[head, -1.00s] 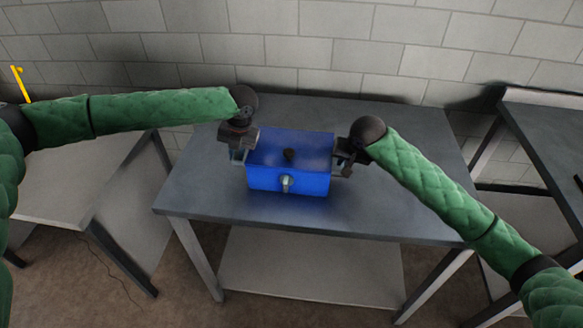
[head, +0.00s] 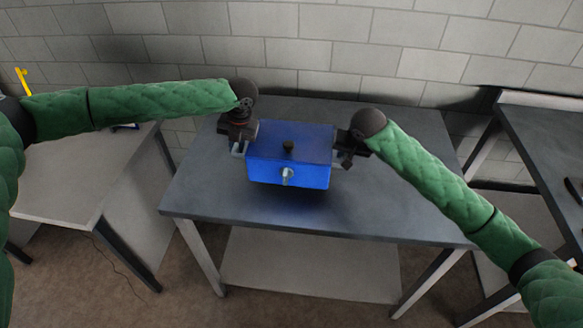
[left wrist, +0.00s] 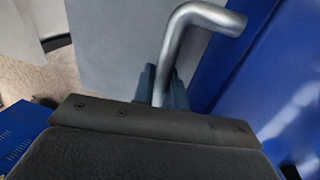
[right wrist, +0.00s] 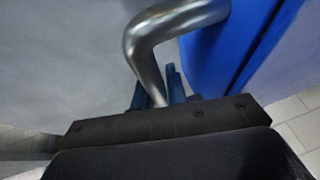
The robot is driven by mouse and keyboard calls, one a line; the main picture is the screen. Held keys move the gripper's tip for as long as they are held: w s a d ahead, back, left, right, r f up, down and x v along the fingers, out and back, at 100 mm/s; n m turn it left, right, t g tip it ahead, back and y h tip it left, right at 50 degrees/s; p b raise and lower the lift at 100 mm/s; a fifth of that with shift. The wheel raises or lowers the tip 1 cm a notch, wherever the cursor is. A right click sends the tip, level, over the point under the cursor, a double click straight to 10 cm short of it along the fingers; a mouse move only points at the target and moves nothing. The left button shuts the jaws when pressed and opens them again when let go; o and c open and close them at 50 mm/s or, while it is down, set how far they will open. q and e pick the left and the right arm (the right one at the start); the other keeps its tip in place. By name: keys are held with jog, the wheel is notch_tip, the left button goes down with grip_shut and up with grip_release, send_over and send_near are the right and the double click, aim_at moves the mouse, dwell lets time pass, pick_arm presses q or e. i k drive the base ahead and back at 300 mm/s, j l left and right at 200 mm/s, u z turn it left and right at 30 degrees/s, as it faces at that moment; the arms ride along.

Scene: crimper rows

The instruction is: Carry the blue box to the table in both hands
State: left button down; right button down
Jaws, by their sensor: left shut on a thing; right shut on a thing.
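The blue box (head: 289,165) has a dark knob on its lid and a metal latch on its front. It hangs level a little above the grey table (head: 400,205), with a shadow beneath it. My left gripper (head: 240,150) is at the box's left side, shut on a bent metal handle (left wrist: 192,30). My right gripper (head: 347,156) is at the right side, shut on the other bent metal handle (right wrist: 150,45). The fingertips are partly hidden behind the wrist bodies in both wrist views.
The table top around the box is clear. Another table (head: 75,175) stands to the left and a dark-topped one (head: 545,140) to the right, each with a gap. A block wall (head: 330,50) is close behind.

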aim_at(64, 175)
jog(key=j, duration=1.5)
jog(key=i+j, duration=0.1)
jog(key=j, duration=2.9)
